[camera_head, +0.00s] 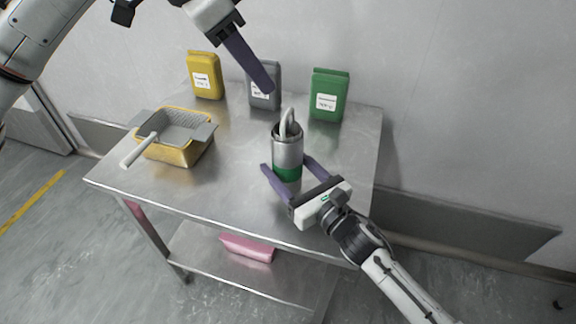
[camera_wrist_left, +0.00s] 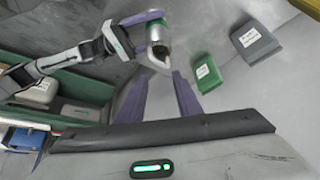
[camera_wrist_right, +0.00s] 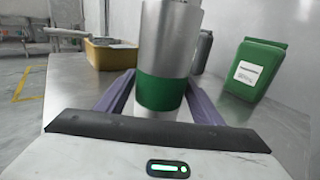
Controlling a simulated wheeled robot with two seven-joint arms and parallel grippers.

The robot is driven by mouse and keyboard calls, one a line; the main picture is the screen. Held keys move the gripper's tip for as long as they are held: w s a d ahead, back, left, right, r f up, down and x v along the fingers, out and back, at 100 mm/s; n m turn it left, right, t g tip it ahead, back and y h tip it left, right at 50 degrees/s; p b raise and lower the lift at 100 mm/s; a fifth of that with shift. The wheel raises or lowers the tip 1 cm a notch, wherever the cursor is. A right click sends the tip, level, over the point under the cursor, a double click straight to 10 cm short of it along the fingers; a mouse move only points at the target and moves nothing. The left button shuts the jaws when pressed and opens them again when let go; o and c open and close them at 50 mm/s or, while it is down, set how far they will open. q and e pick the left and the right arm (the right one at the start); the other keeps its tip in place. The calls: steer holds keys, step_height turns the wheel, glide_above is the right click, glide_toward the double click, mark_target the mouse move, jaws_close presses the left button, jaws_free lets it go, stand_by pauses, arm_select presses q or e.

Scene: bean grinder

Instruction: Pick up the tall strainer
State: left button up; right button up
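A tall silver cylinder (camera_head: 288,151) with a green band stands upright on the metal table. A pale looped handle (camera_head: 288,122) sticks up from its open top; what it belongs to inside is hidden. A grey mesh strainer (camera_head: 180,128) with a long pale handle rests across a yellow bin (camera_head: 182,153) at the left. My right gripper (camera_head: 285,162) has its fingers open on either side of the cylinder's lower part; the cylinder (camera_wrist_right: 168,45) fills the right wrist view. My left gripper (camera_wrist_left: 161,72) is open and empty above the table, pointing down toward the loop.
Yellow (camera_head: 204,76), grey (camera_head: 264,88) and green (camera_head: 329,94) labelled containers stand along the table's back edge near the wall. A pink item (camera_head: 247,248) lies on the lower shelf. The front left of the tabletop is clear.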

mark_target(286, 114)
steer(key=c, duration=0.7)
arm_select(q)
steer(key=c, duration=0.3)
arm_select(e)
steer(key=shift+c, duration=0.6)
arm_select(q)
steer(key=d+f+n, duration=0.1)
steer(key=f+n, duration=0.2)
steer(key=w+d+f+n+y, duration=0.1)
steer(key=d+f+n, duration=0.1)
steer(key=f+n, duration=0.1)
steer(key=w+d+f+n+t, duration=0.1)
steer(key=d+f+n, duration=0.1)
steer(key=f, duration=0.3)
steer(key=shift+w+d+n+y, duration=0.15)
steer(key=shift+n+y, duration=0.25)
steer(key=shift+n, duration=0.3)
steer(key=shift+c, duration=0.2)
